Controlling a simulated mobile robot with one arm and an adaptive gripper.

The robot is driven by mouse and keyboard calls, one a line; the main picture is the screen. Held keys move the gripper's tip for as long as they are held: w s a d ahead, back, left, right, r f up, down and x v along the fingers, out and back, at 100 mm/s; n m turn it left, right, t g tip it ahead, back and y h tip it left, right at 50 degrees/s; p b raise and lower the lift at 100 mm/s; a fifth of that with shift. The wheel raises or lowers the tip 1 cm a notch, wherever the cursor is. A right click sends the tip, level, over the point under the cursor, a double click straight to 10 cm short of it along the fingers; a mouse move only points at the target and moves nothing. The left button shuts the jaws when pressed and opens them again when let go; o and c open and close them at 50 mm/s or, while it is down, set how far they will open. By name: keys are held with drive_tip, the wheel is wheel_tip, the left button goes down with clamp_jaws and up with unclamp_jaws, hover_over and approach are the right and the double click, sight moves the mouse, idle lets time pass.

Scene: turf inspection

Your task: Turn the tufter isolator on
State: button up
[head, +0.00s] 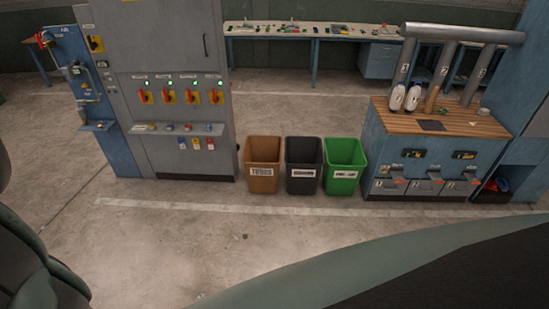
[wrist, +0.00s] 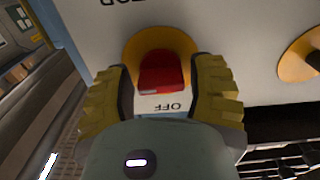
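In the wrist view a red isolator knob (wrist: 162,74) stands on a yellow round plate (wrist: 158,46) on a pale panel. An upside-down OFF label (wrist: 167,106) shows just below the knob in the picture. A partly cut label above seems to end in "TOR", so I cannot tell which isolator it names. My gripper (wrist: 162,85) is open, its two yellow-ribbed fingers on either side of the knob, with a small gap showing at each side. The head view does not show my gripper. There, a row of red-and-yellow isolators (head: 167,97) sits on a grey cabinet (head: 170,60).
Another yellow plate (wrist: 298,58) is at the right of the wrist view. In the head view, brown (head: 262,163), black (head: 303,164) and green (head: 344,165) bins stand beside the cabinet. A wood-topped blue bench (head: 440,125) is at right. Open floor (head: 250,240) lies in front.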

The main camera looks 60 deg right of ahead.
drive_tip(key=c, duration=0.8)
drive_tip(key=shift+f+b, duration=0.15)
drive_tip(key=shift+b, duration=0.2)
drive_tip(key=shift+a+f+b, duration=0.1)
drive_tip(key=shift+b, duration=0.35)
drive_tip(key=shift+m+b, duration=0.4)
drive_tip(key=shift+b, duration=0.65)
drive_tip(key=shift+r, duration=0.25)
drive_tip(key=o, duration=1.2)
